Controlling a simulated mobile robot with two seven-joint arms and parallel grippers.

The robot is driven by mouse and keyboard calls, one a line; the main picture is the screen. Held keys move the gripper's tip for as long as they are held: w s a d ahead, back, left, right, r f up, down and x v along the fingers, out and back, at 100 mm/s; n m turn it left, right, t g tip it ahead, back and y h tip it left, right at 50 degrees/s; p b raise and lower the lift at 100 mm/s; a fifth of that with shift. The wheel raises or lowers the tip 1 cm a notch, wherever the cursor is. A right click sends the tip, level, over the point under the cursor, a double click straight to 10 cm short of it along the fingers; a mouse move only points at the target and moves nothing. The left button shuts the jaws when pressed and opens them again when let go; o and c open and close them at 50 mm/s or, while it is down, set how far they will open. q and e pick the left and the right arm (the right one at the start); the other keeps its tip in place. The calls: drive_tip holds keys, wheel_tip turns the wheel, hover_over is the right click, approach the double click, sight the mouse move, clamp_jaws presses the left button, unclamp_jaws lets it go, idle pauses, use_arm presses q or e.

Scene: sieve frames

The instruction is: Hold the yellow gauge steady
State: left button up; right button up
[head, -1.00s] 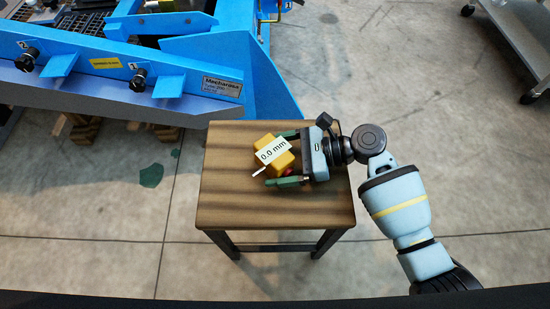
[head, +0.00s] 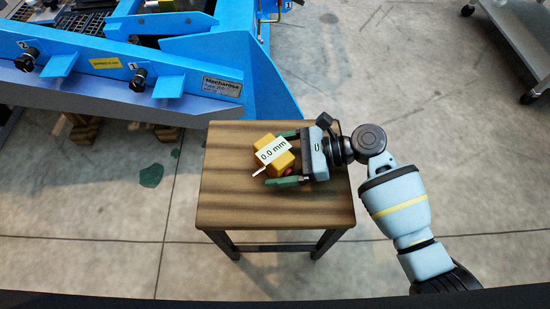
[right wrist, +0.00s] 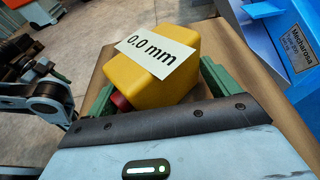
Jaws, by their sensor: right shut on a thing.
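The yellow gauge (head: 283,162) is at the upper middle of a small wooden table (head: 230,205) in the head view. Its white label reads "0.0 mm", and a thin light tip points to the lower left. My right gripper (head: 284,158) comes in from the right, with its green fingers on either side of the gauge, shut on it. In the right wrist view the gauge (right wrist: 145,80) sits between the fingers, with a red part at its left side. Whether the gauge touches the tabletop I cannot tell.
A grey cart (head: 520,45) is at the upper right. The front of the tabletop is bare, and the concrete floor around is mostly open.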

use_arm(q)
drive_tip(key=shift+s, duration=0.1)
clamp_jaws()
idle(1.7)
